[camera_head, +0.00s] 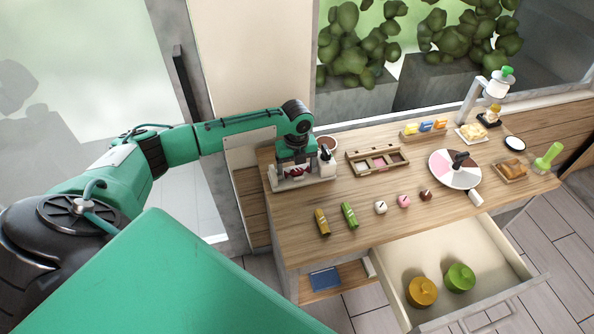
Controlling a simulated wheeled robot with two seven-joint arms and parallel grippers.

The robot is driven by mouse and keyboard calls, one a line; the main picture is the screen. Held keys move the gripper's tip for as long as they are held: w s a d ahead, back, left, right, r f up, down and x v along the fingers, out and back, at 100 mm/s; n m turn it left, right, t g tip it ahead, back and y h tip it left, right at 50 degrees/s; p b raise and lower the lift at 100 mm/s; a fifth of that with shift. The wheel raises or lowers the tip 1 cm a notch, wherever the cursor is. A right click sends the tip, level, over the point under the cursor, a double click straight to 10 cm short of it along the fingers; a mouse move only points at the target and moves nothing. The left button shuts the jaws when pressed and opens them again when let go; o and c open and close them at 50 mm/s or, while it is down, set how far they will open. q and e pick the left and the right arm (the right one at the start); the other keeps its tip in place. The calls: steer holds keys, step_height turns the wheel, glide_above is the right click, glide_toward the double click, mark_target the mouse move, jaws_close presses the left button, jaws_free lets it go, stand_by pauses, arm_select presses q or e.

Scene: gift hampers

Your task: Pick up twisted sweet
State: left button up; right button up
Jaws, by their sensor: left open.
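My left gripper (298,168) is open and points down over a small pale tray (322,178) at the left back of the wooden table. A small red and white item (293,172) shows at the jaws, over the tray. It may be the twisted sweet, but the gripper covers much of it and its shape is too small to tell. I cannot tell whether the jaws touch it. My right gripper is not in view.
A sectioned wooden box (355,164), a round pink and white board (440,172) and several small sweets stand on the wooden table (300,222).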

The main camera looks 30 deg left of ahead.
arm_select(q)
steer(key=c, duration=0.7)
steer(key=shift+r, duration=0.15)
